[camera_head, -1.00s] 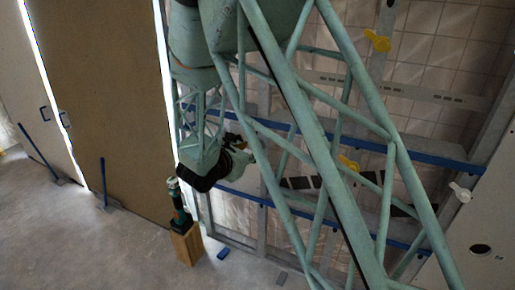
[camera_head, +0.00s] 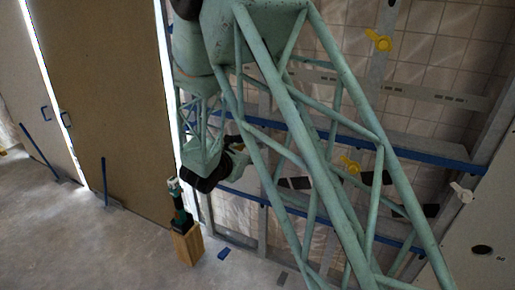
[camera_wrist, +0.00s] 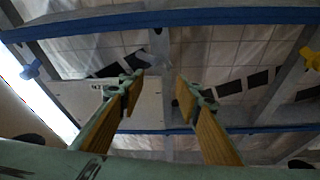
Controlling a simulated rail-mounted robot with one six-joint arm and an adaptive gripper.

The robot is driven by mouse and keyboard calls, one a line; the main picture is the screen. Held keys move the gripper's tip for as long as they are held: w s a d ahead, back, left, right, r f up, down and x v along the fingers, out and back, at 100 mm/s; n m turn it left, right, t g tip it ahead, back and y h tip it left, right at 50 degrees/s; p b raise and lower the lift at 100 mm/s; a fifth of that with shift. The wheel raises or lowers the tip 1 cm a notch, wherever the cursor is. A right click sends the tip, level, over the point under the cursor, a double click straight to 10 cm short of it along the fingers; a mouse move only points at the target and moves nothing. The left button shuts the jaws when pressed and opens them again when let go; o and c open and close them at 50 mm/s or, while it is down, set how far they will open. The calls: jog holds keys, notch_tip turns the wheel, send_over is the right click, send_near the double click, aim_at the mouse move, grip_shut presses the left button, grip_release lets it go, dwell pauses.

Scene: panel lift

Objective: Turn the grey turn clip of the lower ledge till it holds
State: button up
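My gripper (camera_wrist: 160,88) is open in the wrist view, its two tan-padded fingers apart with nothing held between them. A small grey piece (camera_wrist: 148,58) shows beyond the fingertips, near the left one; it may be the grey turn clip, but its shape is unclear. The lower ledge (camera_head: 277,204) has a blue front edge in the head view and runs behind my arm. A pale clip (camera_head: 461,192) sits at the right, on the edge of the pale panel.
Yellow clips show at the upper right (camera_head: 378,40) and middle (camera_head: 349,164). The upper ledge (camera_head: 425,149) crosses above the lower one. Dark patches (camera_wrist: 228,88) mark the wall behind. A green-and-black tool (camera_head: 179,205) stands in a wooden holder (camera_head: 187,245) on the floor.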

jog(key=b+x, duration=0.2)
jog(key=x, duration=1)
jog(key=c, duration=0.9)
jog(key=shift+o, duration=0.2)
